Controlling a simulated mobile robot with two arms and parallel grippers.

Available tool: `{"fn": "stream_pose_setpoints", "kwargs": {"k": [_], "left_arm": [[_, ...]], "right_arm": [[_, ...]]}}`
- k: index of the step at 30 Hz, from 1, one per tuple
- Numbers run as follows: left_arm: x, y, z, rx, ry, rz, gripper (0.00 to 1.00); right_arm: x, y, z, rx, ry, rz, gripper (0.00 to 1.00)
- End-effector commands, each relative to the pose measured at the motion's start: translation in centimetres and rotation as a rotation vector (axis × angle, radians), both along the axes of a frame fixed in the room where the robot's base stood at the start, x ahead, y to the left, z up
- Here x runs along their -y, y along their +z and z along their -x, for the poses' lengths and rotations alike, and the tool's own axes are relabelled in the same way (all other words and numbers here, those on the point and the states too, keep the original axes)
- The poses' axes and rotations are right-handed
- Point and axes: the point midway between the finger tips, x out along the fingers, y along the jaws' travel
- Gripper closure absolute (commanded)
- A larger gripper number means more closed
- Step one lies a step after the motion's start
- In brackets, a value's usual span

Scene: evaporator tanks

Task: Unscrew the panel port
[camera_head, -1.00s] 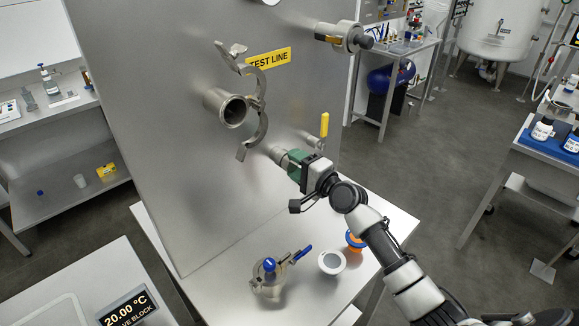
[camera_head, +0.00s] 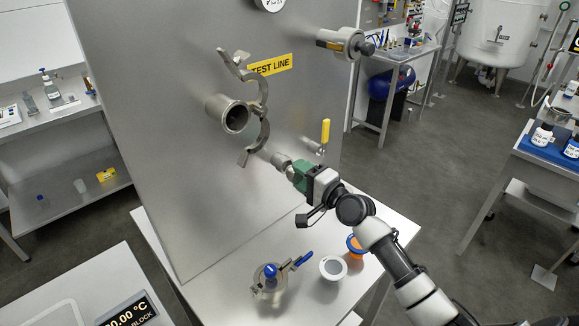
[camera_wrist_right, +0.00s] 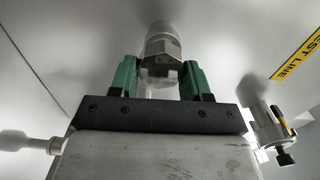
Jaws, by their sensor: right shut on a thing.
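The panel port is a small metal fitting (camera_head: 281,161) low on the right side of the upright steel panel (camera_head: 170,150), below the open clamp. In the right wrist view its hex-sided metal body (camera_wrist_right: 163,48) stands out from the panel. My right gripper (camera_head: 293,173), with green fingers, is at this fitting. In the wrist view the gripper (camera_wrist_right: 160,82) is shut on a pale piece (camera_wrist_right: 159,84) between its fingers, in line with the hex body. I cannot tell whether the two still touch. My left gripper is not in view.
An open clamp (camera_head: 262,110) hangs beside a pipe stub (camera_head: 228,115). A yellow-handled valve (camera_head: 324,136) is close right of my gripper. A clamp with blue knob (camera_head: 270,277), a white cup (camera_head: 333,267) and an orange cup (camera_head: 355,245) stand on the table (camera_head: 225,280).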

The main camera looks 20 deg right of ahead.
Motion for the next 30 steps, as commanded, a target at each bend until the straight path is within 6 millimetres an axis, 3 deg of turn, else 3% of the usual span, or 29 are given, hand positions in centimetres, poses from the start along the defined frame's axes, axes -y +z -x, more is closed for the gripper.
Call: {"fn": "stream_pose_setpoints", "kwargs": {"k": [8,24,30], "left_arm": [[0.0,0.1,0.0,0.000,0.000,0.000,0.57],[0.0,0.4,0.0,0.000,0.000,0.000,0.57],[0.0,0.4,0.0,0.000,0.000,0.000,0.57]], "right_arm": [[0.3,0.1,0.6,0.002,-0.001,0.000,1.00],[1.7,0.1,4.5,0.004,-0.002,0.001,1.00],[1.9,0.2,5.1,0.003,-0.002,0.000,1.00]]}}
